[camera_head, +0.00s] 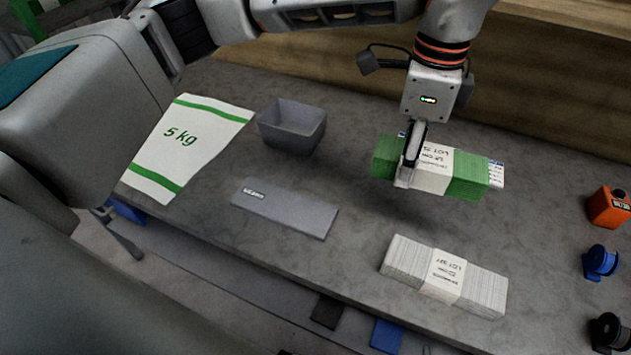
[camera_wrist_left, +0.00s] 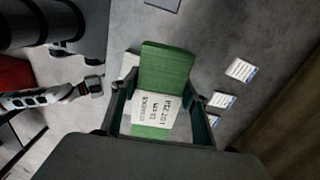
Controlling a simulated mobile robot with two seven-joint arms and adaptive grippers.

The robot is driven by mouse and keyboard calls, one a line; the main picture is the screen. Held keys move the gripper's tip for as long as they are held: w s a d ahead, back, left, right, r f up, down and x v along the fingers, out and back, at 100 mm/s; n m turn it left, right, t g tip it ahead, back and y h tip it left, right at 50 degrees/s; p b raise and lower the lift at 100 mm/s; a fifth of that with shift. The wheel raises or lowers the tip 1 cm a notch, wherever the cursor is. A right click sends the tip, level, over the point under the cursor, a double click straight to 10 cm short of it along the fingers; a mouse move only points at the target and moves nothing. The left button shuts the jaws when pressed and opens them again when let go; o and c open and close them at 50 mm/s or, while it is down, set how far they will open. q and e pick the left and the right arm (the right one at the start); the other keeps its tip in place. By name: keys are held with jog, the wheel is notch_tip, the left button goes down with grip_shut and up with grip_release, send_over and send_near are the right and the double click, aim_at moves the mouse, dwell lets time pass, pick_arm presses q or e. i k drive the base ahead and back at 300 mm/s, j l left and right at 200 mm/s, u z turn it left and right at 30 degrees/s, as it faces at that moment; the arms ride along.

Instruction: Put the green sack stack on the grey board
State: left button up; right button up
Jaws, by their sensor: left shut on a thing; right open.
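The green sack stack (camera_head: 468,175), with a white paper band around its middle, is in the grasp of my left gripper (camera_head: 408,172). The gripper is shut across the band, and the stack appears to hang above the table, behind the white stack. In the left wrist view the green stack (camera_wrist_left: 167,68) sits between the fingers. The grey board (camera_head: 285,212), a flat plate with a small label, lies bare on the table, left of and nearer than the held stack. My right gripper (camera_wrist_left: 95,84) shows small at the left of the left wrist view, empty.
A white banded stack (camera_head: 400,258) lies right of the board. A grey bin (camera_head: 292,125) stands behind the board, and a white 5 kg sack (camera_head: 185,140) lies left. Orange (camera_head: 609,207) and blue (camera_head: 600,262) items stand at the right. The board's top is clear.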

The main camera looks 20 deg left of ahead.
aim_at(271, 200)
jog(key=j, duration=1.5)
jog(key=i, duration=0.05)
